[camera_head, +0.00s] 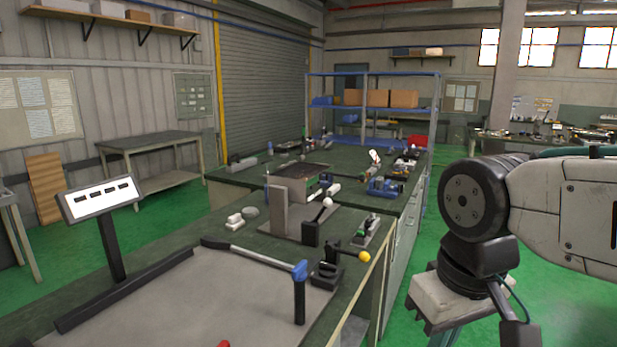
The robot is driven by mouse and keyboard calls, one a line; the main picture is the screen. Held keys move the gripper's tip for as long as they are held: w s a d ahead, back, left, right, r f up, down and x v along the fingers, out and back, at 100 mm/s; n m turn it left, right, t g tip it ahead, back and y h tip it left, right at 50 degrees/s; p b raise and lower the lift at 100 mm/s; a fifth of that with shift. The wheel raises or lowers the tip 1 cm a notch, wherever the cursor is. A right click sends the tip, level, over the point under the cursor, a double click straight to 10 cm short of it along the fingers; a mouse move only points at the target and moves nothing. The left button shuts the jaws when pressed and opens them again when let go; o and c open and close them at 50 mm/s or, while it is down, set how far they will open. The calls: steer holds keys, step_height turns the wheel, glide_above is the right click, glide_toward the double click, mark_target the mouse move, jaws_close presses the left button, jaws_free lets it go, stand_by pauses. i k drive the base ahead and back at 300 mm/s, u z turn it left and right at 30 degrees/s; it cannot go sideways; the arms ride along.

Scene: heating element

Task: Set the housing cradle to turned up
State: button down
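I cannot tell for sure which part is the housing cradle. A likely candidate is the grey stand with an upright plate (279,208) in the middle of the near bench. A black block with a white-knobbed lever (327,203) is at its right front, the lever slanting up to the right. Nearer, a black block holds a lever with a yellow knob (365,256), lying nearly level and pointing right. My arm hangs at the right, apart from the bench. Its lower end shows near the bottom edge, but no fingertips can be made out.
A large grey panel (190,306) with a long-handled bar (252,257) and a blue-topped post (299,295) fills the near bench. A white sign on a black post (100,199) stands at the left. Small fixtures crowd the bench behind. Green floor (560,310) is open at the right.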

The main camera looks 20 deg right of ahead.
mark_target(305, 181)
steer(key=z, duration=0.55)
steer(key=k, duration=0.65)
steer(key=z, duration=0.8)
steer(key=i, duration=0.65)
steer(key=z, duration=0.5)
steer(key=i, duration=2)
steer(key=u, duration=0.25)
steer(key=i, duration=1.1)
steer(key=u, duration=1.7)
steer(key=i, duration=1)
steer(key=u, duration=0.85)
